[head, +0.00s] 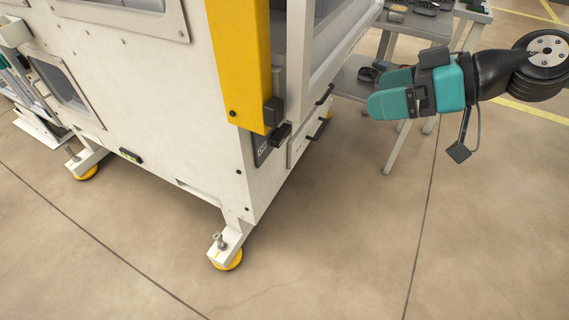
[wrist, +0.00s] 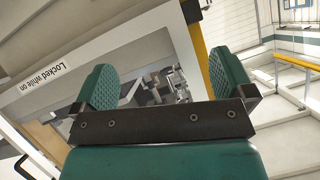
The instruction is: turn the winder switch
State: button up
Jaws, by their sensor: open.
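The winder is a large white machine (head: 150,120) with a yellow corner post (head: 238,60). Its switch cannot be clearly made out; a dark panel (head: 262,152) and small black blocks (head: 273,112) sit low near the post, on the side face turned mostly away. My gripper (head: 378,92) has teal fingers and is open and empty, right of that face and apart from it. In the wrist view, my fingers (wrist: 164,80) stand wide apart before a pale panel marked "Locked while on" (wrist: 70,72), with metal parts showing through a window (wrist: 165,88).
A grey table (head: 425,22) with dark parts stands behind my gripper. Black handles (head: 318,130) stick out from the machine's side. A machine foot with a yellow base (head: 228,260) rests on the floor. The floor in front is clear.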

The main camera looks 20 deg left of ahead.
jog(key=w+a+f+n+t+y+b, duration=0.1)
jog(key=w+a+f+y+b, duration=0.2)
jog(key=f+b, duration=0.7)
jog(key=w+f+t+y+b, duration=0.15)
jog(key=w+f+b, duration=0.35)
jog(key=f, duration=1)
jog(key=p, duration=0.2)
send_near(286, 135)
jog(key=shift+y, duration=0.45)
jog(key=a, duration=1)
jog(key=shift+w+f, duration=0.25)
jog(key=shift+w, duration=0.15)
jog(key=shift+c, duration=0.2)
jog(key=shift+g, duration=0.35)
jog(key=c, duration=0.8)
